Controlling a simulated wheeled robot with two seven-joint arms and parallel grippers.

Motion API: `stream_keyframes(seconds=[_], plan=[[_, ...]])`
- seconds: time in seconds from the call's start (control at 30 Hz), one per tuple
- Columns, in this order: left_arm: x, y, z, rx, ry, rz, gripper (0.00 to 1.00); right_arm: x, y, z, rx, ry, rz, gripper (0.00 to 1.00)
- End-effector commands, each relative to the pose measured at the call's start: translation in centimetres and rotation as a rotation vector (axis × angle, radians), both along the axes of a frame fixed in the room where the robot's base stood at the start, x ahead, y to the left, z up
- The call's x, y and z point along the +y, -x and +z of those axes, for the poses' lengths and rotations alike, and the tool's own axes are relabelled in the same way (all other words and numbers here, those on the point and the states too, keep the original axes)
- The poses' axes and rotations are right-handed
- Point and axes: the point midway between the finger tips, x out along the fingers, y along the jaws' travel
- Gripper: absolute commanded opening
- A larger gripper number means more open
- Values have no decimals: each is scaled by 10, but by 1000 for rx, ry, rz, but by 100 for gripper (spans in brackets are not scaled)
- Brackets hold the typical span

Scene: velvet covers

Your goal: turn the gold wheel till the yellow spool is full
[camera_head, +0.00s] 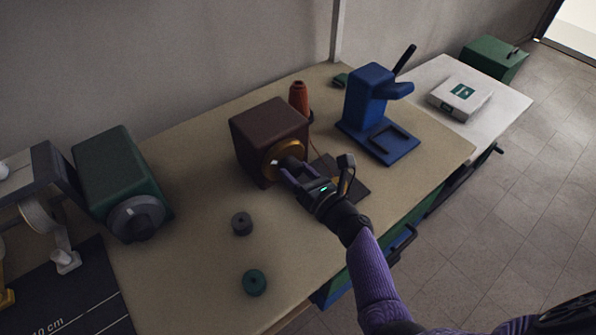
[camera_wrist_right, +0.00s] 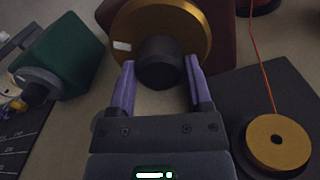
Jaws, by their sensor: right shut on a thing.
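The gold wheel (camera_head: 278,160) is on the front of a brown box (camera_head: 262,128). In the right wrist view the gold wheel (camera_wrist_right: 192,22) has a white mark at its left and a dark hub knob (camera_wrist_right: 158,62). My right gripper (camera_head: 288,167) is shut on this knob, one purple finger on each side; it also shows in the right wrist view (camera_wrist_right: 160,75). My left gripper is out of view.
An orange thread cone (camera_head: 299,98) stands behind the box. A blue press (camera_head: 368,100) is to its right, and a green machine (camera_head: 118,175) to its left. A grey spool (camera_head: 242,223) and a green spool (camera_head: 254,283) lie on the open tabletop in front.

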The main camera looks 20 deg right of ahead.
Motion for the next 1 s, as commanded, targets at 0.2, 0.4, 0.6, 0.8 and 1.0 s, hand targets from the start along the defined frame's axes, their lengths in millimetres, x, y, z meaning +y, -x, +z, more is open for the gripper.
stream_keyframes(seconds=[0.2, 0.4, 0.6, 0.8, 1.0], plan=[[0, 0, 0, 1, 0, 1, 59, 0, 1, -2, 4, 0, 0, 5], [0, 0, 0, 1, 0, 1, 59, 0, 0, -1, 3, 1, 0, 99], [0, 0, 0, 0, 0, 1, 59, 0, 0, -1, 1, 1, 0, 99], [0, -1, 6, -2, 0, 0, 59, -6, 16, 1, 4, 1, -2, 99], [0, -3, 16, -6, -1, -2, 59, -22, 62, 1, 4, 2, -1, 99]])
